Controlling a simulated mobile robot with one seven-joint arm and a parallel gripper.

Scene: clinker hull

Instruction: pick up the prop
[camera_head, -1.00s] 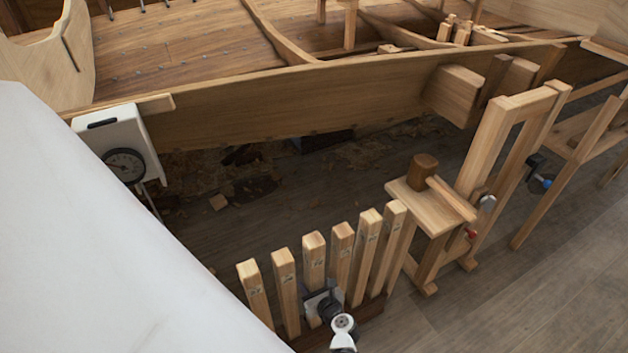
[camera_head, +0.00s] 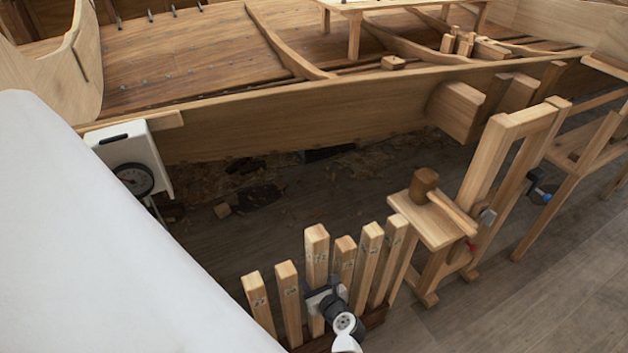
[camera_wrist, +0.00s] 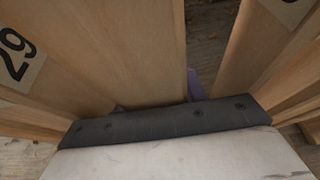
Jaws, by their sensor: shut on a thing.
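Several upright square wooden props stand in a row in a dark wooden rack (camera_head: 376,316). My gripper (camera_head: 324,299) is shut on one prop (camera_head: 316,262), third from the left, around its middle. This prop is upright and its top stands above its neighbours. A prop (camera_head: 287,290) on its left and another (camera_head: 345,258) on its right stand close by. In the wrist view, the dark gripper edge (camera_wrist: 170,120) lies against pale wood. A tag reading "29" shows at the left there; the fingertips are mostly hidden.
A wooden stool (camera_head: 432,222) with a mallet (camera_head: 425,184) stands right of the rack. A trestle frame (camera_head: 487,160) stands beyond it. The planked boat hull (camera_head: 290,118) spans the back. A white box with a dial (camera_head: 134,178) hangs at left.

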